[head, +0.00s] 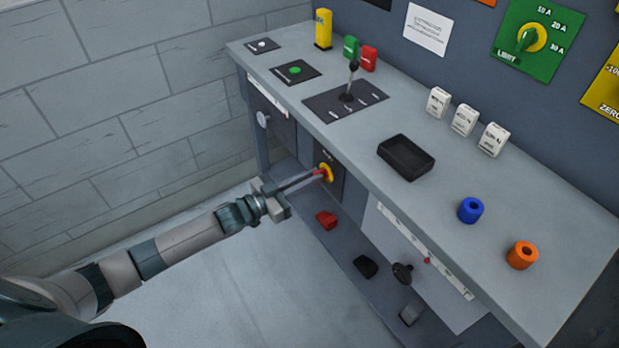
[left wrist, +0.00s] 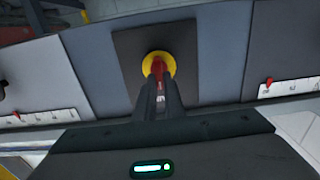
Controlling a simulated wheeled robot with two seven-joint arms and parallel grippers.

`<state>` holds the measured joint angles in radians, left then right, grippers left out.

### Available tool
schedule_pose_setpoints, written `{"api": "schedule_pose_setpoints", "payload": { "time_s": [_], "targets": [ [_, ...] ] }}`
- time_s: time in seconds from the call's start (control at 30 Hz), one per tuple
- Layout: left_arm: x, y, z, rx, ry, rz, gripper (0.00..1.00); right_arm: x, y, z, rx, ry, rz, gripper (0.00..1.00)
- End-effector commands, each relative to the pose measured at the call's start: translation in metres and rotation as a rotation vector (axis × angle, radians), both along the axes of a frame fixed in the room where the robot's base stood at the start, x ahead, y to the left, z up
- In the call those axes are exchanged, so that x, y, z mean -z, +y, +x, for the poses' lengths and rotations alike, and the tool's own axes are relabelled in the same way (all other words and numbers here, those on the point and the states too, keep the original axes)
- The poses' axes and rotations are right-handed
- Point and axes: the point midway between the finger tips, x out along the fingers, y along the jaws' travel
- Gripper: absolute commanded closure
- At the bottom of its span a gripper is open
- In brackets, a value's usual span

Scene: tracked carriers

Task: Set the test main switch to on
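The main switch is a yellow round base (head: 328,173) with a red handle (head: 319,172), set on a dark plate on the bench's front face. In the left wrist view the yellow base (left wrist: 173,63) and red handle (left wrist: 157,67) sit straight ahead at upper middle. My left gripper (head: 311,176) reaches the switch from the left. Its long fingers (left wrist: 161,88) are close together, one on each side of the red handle, and look shut on it. They hide much of the handle and any markings below. My right gripper is not in view.
The bench top (head: 440,205) above carries a black tray (head: 407,158), a lever panel (head: 345,100), and blue (head: 470,210) and orange (head: 522,255) rings. Below, a shelf holds a red block (head: 326,220) and dark pieces. The floor left of the bench is clear.

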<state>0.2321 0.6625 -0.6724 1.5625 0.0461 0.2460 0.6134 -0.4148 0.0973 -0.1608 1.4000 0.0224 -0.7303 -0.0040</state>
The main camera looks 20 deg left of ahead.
Motion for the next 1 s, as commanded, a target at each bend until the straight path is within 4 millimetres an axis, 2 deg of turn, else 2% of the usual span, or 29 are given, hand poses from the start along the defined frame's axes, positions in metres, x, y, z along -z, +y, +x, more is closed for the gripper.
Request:
{"api": "schedule_pose_setpoints", "payload": {
  "time_s": [0.27, 0.47, 0.67, 1.0],
  "targets": [
    [0.000, 0.000, 0.000, 0.000, -0.014, 0.018, 1.00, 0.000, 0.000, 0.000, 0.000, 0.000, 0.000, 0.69],
    [0.000, -0.001, -0.001, -0.001, -0.057, 0.072, 1.00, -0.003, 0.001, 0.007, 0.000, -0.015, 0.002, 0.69],
    [0.000, -0.002, -0.002, 0.000, -0.135, 0.173, 1.00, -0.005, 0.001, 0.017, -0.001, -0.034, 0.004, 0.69],
    [0.002, -0.005, -0.004, 0.000, -0.324, 0.416, 1.00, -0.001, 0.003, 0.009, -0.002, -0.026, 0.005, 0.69]
  ]
}}
